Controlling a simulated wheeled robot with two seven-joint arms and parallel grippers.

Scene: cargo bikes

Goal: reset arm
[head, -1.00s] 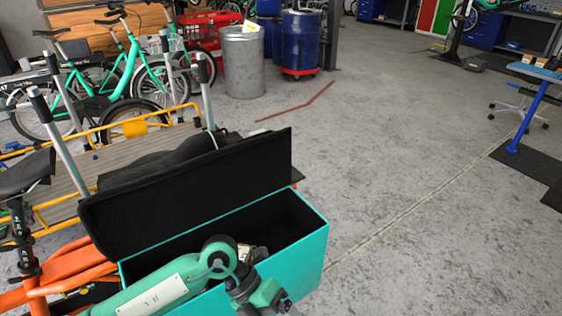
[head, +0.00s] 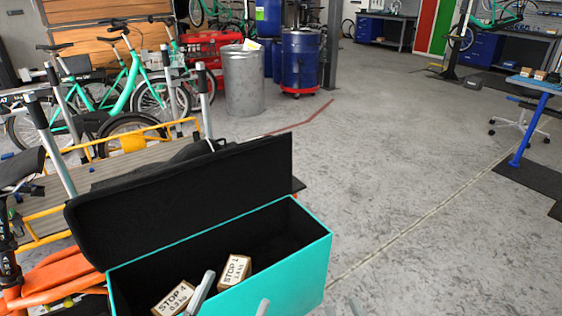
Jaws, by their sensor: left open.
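My left gripper (head: 232,299) is open at the bottom edge, seen as two grey fingertips apart, with nothing between them that I can see held. It is over the front of the open teal cargo box (head: 290,278), whose black lid (head: 185,195) stands raised. Inside lie two small cartons, one labelled STOP 1 (head: 235,270) and one labelled STOP 4 (head: 174,298). A finger partly covers the STOP 4 carton's right side.
An orange bike frame (head: 62,275) and a wooden cargo deck (head: 125,172) with yellow rails are at the left. A metal bin (head: 244,82) and blue drum (head: 301,62) stand behind. The floor to the right is clear up to a blue-legged table (head: 530,130).

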